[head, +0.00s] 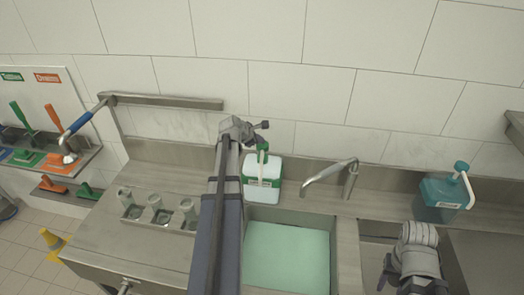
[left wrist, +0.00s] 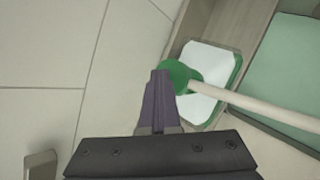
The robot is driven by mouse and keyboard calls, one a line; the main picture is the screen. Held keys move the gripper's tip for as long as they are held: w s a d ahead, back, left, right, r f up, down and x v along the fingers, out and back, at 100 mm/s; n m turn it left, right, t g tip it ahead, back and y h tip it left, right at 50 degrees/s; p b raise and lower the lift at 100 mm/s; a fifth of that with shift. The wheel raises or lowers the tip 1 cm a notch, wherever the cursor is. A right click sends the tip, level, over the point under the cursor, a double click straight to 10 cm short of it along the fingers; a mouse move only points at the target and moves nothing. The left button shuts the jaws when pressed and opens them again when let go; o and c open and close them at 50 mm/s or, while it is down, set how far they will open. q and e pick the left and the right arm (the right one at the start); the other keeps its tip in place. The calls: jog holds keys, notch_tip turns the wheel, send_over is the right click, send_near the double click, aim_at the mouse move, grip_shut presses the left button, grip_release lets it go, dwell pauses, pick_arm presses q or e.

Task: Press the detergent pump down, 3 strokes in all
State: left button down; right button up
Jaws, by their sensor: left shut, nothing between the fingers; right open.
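A white and green pump bottle (head: 262,185) stands on the counter behind the sink, left of the tap. Its green pump head (left wrist: 181,76) has a pale spout (left wrist: 250,107) that points right in the left wrist view. My left gripper (head: 256,138) is shut and empty, above the bottle at its pump. In the left wrist view its fingertips (left wrist: 160,76) are right beside or over the green head; I cannot tell if they touch. My right gripper (head: 390,278) is open and empty at the lower right. A teal pump bottle (head: 438,200) stands on the right.
A tap (head: 335,178) arches over the sink (head: 287,255), which holds pale green water. Several metal cups (head: 160,211) sit in the counter at left. A wall rail (head: 165,101) and a board with coloured tools (head: 40,110) are further left.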

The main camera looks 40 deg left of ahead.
pick_arm(q)
jog(key=shift+f, duration=0.15)
jog(key=shift+f+b, duration=0.35)
jog(key=shift+b, duration=0.15)
jog(key=shift+f, duration=0.25)
dwell(0.5)
jog(key=shift+r, duration=0.1)
jog(key=shift+r+p, duration=0.5)
jog(key=shift+r, duration=0.2)
notch_tip(320, 180, up, 6)
jog(key=p, duration=0.6)
dwell(0.3)
